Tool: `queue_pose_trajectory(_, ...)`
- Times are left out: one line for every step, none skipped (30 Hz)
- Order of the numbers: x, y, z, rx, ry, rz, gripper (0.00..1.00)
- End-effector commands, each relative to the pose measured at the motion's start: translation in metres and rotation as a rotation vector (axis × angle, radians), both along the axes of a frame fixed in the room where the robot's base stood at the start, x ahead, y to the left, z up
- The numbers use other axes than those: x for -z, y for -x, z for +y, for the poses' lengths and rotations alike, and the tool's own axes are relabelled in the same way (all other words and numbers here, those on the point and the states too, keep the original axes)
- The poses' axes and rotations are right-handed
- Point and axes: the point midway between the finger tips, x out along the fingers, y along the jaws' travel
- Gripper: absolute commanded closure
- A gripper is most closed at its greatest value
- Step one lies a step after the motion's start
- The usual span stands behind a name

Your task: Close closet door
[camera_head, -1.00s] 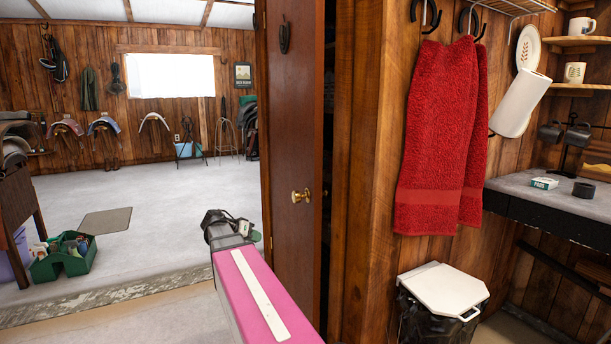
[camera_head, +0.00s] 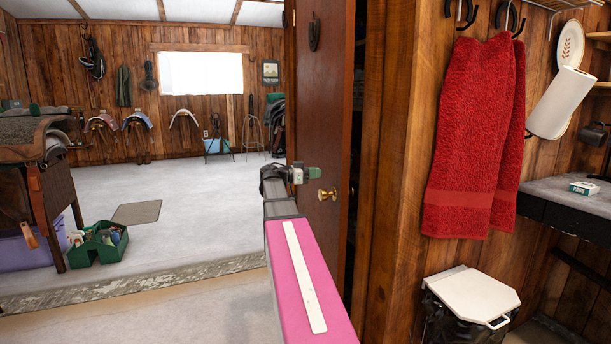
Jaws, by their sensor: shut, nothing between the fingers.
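The closet door (camera_head: 325,110) is a brown wooden panel standing ajar, with a dark gap between its right edge and the wooden frame (camera_head: 397,150). My gripper (camera_head: 312,172) is at the end of my pink arm, in front of the door's left part, just left of and slightly above the knob. Its fingers are shut with nothing between them. I cannot tell whether it touches the door. My arm hides the door's lower left part.
A red towel (camera_head: 474,140) hangs on the wall right of the closet. A white-lidded bin (camera_head: 471,292) stands below it. A counter (camera_head: 562,200) is at the right. A green caddy (camera_head: 98,246) and a saddle stand (camera_head: 52,195) are left.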

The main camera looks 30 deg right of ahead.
Motion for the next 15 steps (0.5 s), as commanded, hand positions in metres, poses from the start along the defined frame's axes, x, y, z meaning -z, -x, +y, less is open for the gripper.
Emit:
queue_pose_trajectory(0.0,0.003,-0.011,0.004,-0.001,0.0,1.0)
queue_pose_trajectory(0.0,0.004,-0.016,0.003,-0.001,0.0,1.0)
queue_pose_trajectory(0.0,0.006,-0.023,0.002,-0.001,0.001,1.0)
queue_pose_trajectory(0.0,0.007,-0.029,0.003,-0.001,0.001,1.0)
queue_pose_trajectory(0.0,0.008,-0.033,0.003,-0.001,0.001,1.0)
queue_pose_trajectory(0.0,0.009,-0.039,0.002,-0.001,0.001,1.0)
queue_pose_trajectory(0.0,0.01,-0.044,0.001,-0.001,0.001,1.0)
queue_pose_trajectory(0.0,0.011,-0.048,0.001,-0.001,0.001,1.0)
queue_pose_trajectory(0.0,0.013,-0.052,0.002,-0.001,0.001,1.0)
queue_pose_trajectory(0.0,0.013,-0.056,0.002,-0.001,0.001,1.0)
queue_pose_trajectory(0.0,0.014,-0.058,0.001,-0.001,0.001,1.0)
queue_pose_trajectory(0.0,0.014,-0.061,0.001,-0.001,0.001,1.0)
queue_pose_trajectory(0.0,0.015,-0.063,0.0,-0.001,0.001,1.0)
queue_pose_trajectory(0.0,0.015,-0.065,0.0,-0.001,0.001,1.0)
queue_pose_trajectory(0.0,0.016,-0.067,0.0,-0.001,0.001,1.0)
